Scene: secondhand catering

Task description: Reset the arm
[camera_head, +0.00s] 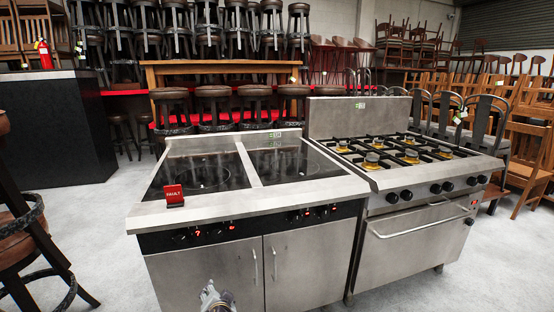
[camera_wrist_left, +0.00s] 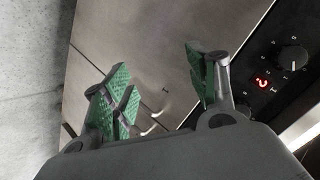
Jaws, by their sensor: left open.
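My left gripper (camera_head: 217,297) shows at the bottom edge of the head view, in front of the cabinet doors of the induction cooker (camera_head: 205,274). In the left wrist view, the left gripper (camera_wrist_left: 160,90) has its two green-padded fingers spread apart with nothing between them. The cooker's steel doors and door handles (camera_wrist_left: 150,128) lie beyond the fingers. A black control panel (camera_wrist_left: 275,75) with a knob and a lit red digit is at the right of that view. My right gripper is not in view.
A red FAULT sign (camera_head: 174,195) stands on the cooker's front left. A gas range (camera_head: 416,243) stands directly to its right. A bar stool (camera_head: 25,240) is at the left edge. Stacked stools and chairs fill the back. Grey floor (camera_head: 95,225) is clear left of the cooker.

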